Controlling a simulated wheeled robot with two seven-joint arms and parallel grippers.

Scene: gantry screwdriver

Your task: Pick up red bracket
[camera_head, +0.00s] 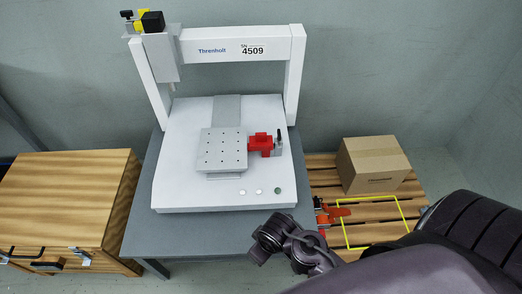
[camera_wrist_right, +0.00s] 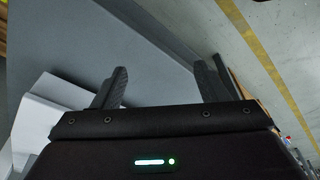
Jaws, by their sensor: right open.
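A red bracket (camera_head: 261,144) sits on the white gantry machine's bed, at the right edge of the grey perforated plate (camera_head: 222,150). A small grey part (camera_head: 279,142) stands against the bracket's right side. My right gripper (camera_head: 268,246) is in front of the machine's front edge, nearer to me and well apart from the bracket. In the right wrist view its two fingers (camera_wrist_right: 161,82) are spread with nothing between them. The bracket does not show clearly in that view. My left gripper is not in view.
The gantry's white frame (camera_head: 294,75) rises over the bed, with a screwdriver head (camera_head: 163,58) at upper left. A wooden cabinet (camera_head: 65,205) stands left. On the right, a pallet (camera_head: 320,175) holds a cardboard box (camera_head: 374,165), a yellow outline and orange-red parts (camera_head: 332,214).

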